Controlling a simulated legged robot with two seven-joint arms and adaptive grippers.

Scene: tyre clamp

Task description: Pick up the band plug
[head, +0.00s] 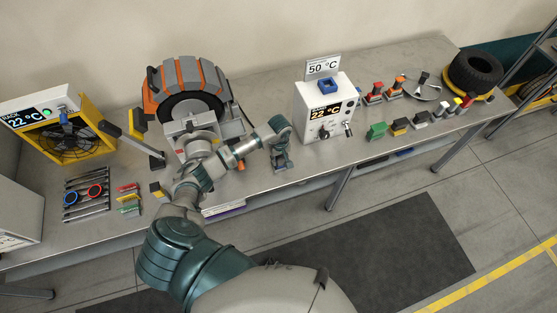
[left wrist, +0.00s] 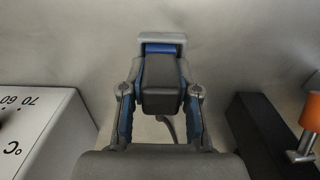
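My left gripper (head: 282,163) points down over the table, between the tyre and the white heater box. In the left wrist view, its two fingers (left wrist: 161,75) lean in against both sides of a dark block with a grey and blue end. This block looks like the band plug (left wrist: 161,88). A thin dark cable (left wrist: 168,126) shows below it. In the head view, the plug cannot be told apart from the gripper. My right gripper is not in view.
The white box (head: 325,106) with a 50 °C sign stands just right of the gripper. It fills the left of the wrist view (left wrist: 35,130). The tyre in its orange and grey clamp (head: 190,85) stands to the left. Several small coloured blocks (head: 400,125) lie at right.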

